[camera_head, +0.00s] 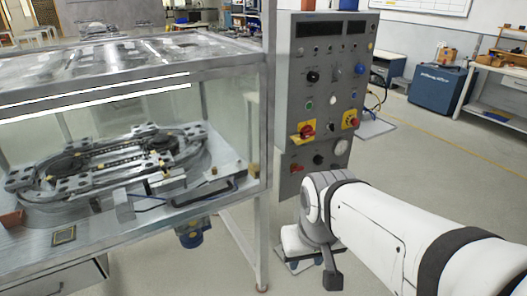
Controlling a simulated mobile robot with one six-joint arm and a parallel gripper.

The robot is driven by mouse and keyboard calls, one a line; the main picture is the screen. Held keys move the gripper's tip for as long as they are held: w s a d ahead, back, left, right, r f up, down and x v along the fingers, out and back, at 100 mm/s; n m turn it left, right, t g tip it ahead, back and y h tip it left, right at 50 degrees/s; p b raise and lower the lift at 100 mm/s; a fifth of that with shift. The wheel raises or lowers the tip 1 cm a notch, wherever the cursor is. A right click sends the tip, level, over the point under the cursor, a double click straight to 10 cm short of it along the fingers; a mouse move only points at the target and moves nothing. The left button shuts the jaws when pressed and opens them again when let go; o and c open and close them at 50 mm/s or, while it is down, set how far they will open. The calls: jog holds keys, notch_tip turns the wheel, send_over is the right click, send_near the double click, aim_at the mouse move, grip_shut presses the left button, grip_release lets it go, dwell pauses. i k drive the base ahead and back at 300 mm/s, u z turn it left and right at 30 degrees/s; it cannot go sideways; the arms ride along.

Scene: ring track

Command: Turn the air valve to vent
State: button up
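A grey control panel (325,85) stands upright in the middle of the view. On its lower part are a red handle on a yellow plate (305,130), a round white gauge (341,147) and a dark knob (318,160). I cannot tell which of these is the air valve, and the labels are too small to read. My white arm comes in from the lower right and bends down in front of the panel's foot. The parts at its end, where my gripper (325,268) seems to be, are low and apart from the controls. Its fingers cannot be made out clearly.
A glass-walled bench (230,215) with an oval ring track (110,160) stands close on the left. A red emergency stop (351,119) is on the panel's right side. A blue cabinet (437,88) and a workbench (505,85) stand behind, with open floor before them.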

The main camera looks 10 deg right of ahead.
aim_at(295, 169)
jog(key=z, duration=0.05)
jog(key=i, duration=1)
jog(key=u, duration=0.05)
